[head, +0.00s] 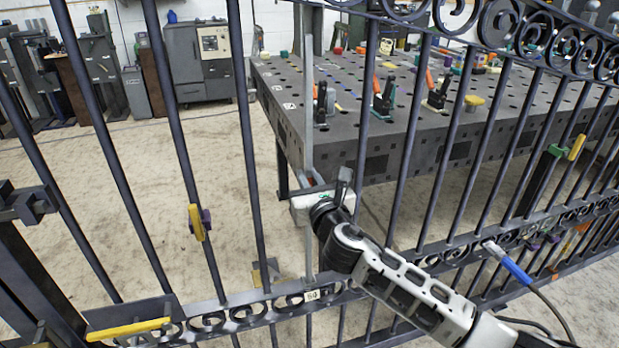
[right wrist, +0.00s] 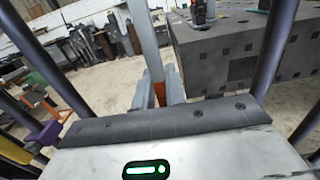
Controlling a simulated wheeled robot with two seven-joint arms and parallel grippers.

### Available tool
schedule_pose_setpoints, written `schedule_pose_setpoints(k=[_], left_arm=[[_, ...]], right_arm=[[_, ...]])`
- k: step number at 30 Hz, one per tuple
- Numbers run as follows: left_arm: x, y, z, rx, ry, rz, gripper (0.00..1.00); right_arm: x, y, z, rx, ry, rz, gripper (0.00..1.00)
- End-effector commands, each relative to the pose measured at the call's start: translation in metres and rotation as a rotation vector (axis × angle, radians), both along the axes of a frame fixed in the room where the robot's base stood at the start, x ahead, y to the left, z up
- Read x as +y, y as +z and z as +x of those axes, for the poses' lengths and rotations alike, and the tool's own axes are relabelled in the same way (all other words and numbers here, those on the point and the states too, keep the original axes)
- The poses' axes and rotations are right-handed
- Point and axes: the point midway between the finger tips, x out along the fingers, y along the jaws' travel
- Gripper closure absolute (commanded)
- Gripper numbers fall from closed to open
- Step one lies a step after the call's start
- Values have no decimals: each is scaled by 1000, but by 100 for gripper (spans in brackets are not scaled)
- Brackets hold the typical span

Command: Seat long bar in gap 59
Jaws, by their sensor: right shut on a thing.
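The long bar (head: 309,130) is a pale grey, thin upright bar standing between two dark bars of the gate. My right gripper (head: 314,192) is shut on it around mid-height; in the right wrist view the bar (right wrist: 142,40) rises from the fingers (right wrist: 157,92). The bar's lower end comes down to the scroll rail (head: 270,310), just above a small white number tag (head: 312,295) that looks like 59 but is hard to read. I cannot tell if the end touches the rail. My left gripper is not in view.
Dark gate bars (head: 250,150) stand on both sides of my right arm. A yellow-handled clamp (head: 196,222) is on a bar to the left. A blue-handled tool (head: 508,263) is at the lower right. A perforated table (head: 420,125) with tools stands behind the gate.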

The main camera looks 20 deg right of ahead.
Motion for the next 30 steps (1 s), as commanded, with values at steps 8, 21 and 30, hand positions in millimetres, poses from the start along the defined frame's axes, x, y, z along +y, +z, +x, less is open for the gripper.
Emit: schedule_pose_setpoints(k=[8,21,30], left_arm=[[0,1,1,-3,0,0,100],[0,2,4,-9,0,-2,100],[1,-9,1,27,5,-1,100]], right_arm=[[0,-5,0,9,1,-1,79],[0,-5,0,10,-1,-2,62],[-2,-5,-51,10,2,-3,62]])
